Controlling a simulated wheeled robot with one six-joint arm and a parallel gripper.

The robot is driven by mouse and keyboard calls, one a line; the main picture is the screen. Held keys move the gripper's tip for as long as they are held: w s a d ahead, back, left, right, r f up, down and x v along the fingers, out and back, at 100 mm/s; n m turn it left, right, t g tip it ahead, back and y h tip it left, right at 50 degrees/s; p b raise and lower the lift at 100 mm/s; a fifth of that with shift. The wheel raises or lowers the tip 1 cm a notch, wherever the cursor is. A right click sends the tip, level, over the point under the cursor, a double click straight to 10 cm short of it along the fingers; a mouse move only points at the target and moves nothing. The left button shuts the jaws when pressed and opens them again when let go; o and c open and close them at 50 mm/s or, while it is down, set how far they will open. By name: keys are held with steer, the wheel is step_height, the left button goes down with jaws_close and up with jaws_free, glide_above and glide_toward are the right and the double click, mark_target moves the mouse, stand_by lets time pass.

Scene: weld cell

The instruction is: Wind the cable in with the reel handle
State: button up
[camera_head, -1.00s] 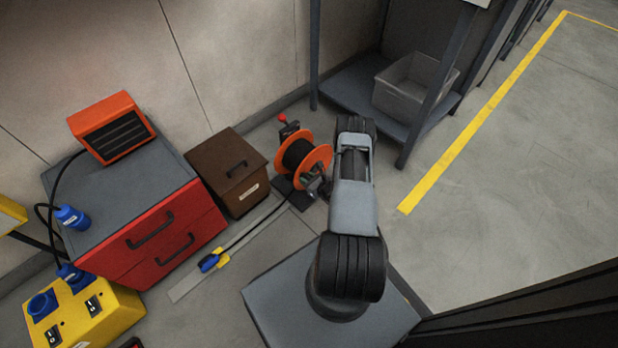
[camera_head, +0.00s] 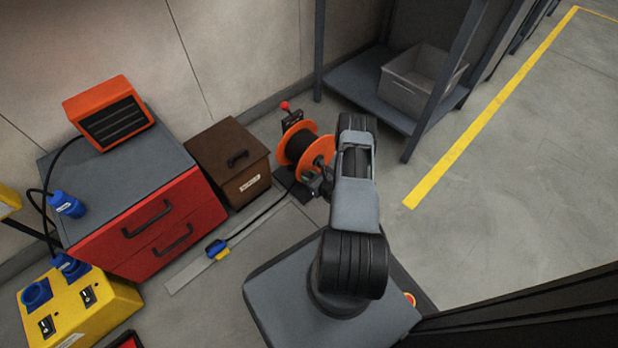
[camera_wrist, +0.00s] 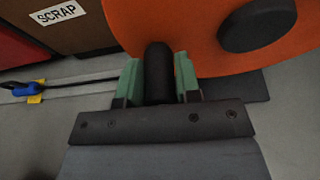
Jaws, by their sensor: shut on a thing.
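The orange cable reel (camera_head: 295,148) stands on a dark base on the floor, with black cable wound on its drum. It fills the top right of the wrist view (camera_wrist: 220,45). My gripper (camera_wrist: 159,82) is shut on the black reel handle (camera_wrist: 158,62), with one green jaw pad on each side of it. In the head view my arm partly hides the gripper and reel front. The black cable (camera_head: 262,215) runs from the reel along a pale floor strip to a blue and yellow plug (camera_head: 217,249). A red-knobbed lever (camera_head: 286,106) stands behind the reel.
A brown scrap box (camera_head: 228,165) and a red drawer cabinet (camera_head: 150,229) stand left of the reel. A shelf with a grey bin (camera_head: 421,88) is at the back right. A yellow socket box (camera_head: 78,312) is at the lower left. Open floor lies to the right.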

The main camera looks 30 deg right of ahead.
steer(key=shift+f, duration=0.1)
steer(key=f+b, duration=0.1)
steer(key=d+f+b, duration=0.1)
steer(key=f, duration=0.1)
steer(key=shift+w+d+b, duration=0.1)
steer(key=shift+d+b, duration=0.1)
steer(key=shift+b, duration=0.15)
steer(key=shift+f, duration=0.1)
stand_by(0.3)
steer(key=shift+w+d+f, duration=0.25)
steer(key=shift+d+f, duration=0.95)
steer(key=shift+w+d+f, duration=0.2)
steer(key=shift+d+f, duration=0.15)
steer(key=shift+d, duration=0.45)
steer(key=shift+w+d+f, duration=0.15)
steer(key=shift+d+f, duration=0.15)
steer(key=shift+d, duration=0.45)
